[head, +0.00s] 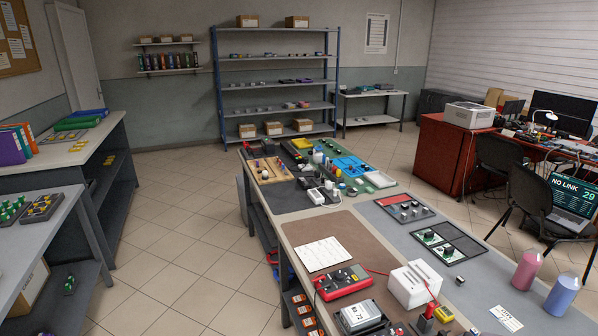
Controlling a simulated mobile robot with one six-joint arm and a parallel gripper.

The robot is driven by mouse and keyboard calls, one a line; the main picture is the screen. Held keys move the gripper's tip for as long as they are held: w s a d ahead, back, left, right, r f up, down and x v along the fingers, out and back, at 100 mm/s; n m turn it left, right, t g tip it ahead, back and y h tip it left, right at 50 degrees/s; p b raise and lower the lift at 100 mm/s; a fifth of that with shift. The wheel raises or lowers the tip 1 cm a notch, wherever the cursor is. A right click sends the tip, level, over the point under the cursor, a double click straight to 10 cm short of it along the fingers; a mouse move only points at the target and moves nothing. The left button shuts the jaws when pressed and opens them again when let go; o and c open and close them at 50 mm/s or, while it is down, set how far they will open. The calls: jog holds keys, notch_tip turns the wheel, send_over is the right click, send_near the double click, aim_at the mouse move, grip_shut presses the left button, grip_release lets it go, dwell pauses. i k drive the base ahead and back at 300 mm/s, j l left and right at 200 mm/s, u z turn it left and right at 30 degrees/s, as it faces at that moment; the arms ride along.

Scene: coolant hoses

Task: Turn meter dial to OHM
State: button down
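A red meter (343,282) lies on the brown mat (345,238) on the near part of the long workbench. It has a dark face, and a red lead runs from it to the right. Its dial is too small here to read, so I cannot tell which setting it points at. My gripper is not in this view, and no part of it shows near the meter.
A white block-shaped unit (415,284) stands right of the meter. A grey device marked 72 (362,318) sits just in front of it. A white sheet (322,253) lies behind it. Pink (526,270) and blue (562,295) bottles stand at right. Tiled floor (190,245) is clear left of the bench.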

aim_at(339, 278)
jog(key=i+j, duration=0.15)
jog(key=j, duration=0.2)
jog(key=i+j, duration=0.15)
jog(key=i, duration=0.2)
jog(key=i+j+z, duration=0.1)
jog(key=i, duration=0.2)
